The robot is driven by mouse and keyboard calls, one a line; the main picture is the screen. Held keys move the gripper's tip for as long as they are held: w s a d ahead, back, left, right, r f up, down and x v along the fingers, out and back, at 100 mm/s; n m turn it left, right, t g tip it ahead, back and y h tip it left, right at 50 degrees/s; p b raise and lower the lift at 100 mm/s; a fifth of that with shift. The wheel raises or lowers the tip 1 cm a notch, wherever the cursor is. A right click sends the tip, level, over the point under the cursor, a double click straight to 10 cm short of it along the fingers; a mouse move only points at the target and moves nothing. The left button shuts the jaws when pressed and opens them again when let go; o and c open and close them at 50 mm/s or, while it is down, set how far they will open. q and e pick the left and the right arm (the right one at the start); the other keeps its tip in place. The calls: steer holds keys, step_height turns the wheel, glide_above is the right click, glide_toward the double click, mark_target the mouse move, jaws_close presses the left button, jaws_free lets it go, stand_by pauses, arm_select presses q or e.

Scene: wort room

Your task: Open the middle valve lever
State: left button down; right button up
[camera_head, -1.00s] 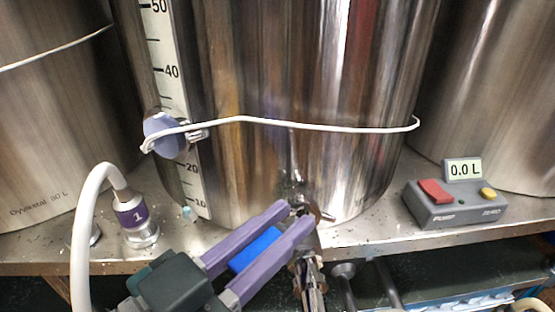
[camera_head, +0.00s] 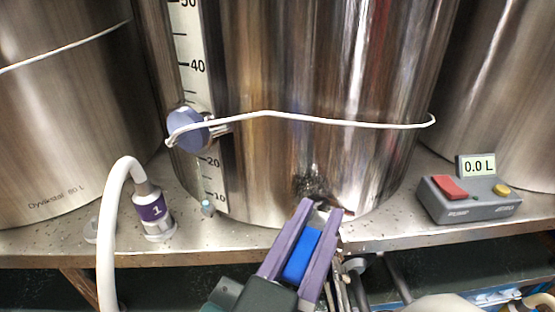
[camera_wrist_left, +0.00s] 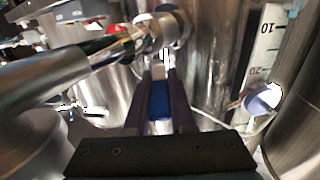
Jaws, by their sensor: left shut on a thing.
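The middle steel tank (camera_head: 290,90) fills the centre of the head view, and its outlet valve is low at its front. In the left wrist view the shiny metal valve (camera_wrist_left: 155,32) is just beyond my fingertips. My left gripper (camera_head: 323,206), with purple fingers and a blue part between them, reaches up to this valve. It also shows in the left wrist view (camera_wrist_left: 158,75). It is shut on the valve lever, which its fingers mostly hide, so the lever's exact angle is unclear. My right gripper is not in view.
A white hose (camera_head: 108,230) with a purple-banded connector (camera_head: 152,212) stands at left on the steel shelf (camera_head: 195,238). A grey pump box (camera_head: 470,200) with red and yellow buttons reads 0.0 L at right. Other tanks flank the middle one. Metal pipes hang below the shelf edge.

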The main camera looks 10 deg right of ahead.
mark_target(290, 280)
arm_select(q)
steer(key=c, duration=0.8)
jaws_free()
steer(key=shift+o, duration=0.2)
steer(key=p+v, duration=0.3)
steer(key=v, duration=0.6)
steer(key=shift+s+a, duration=0.3)
steer(key=shift+s, duration=0.15)
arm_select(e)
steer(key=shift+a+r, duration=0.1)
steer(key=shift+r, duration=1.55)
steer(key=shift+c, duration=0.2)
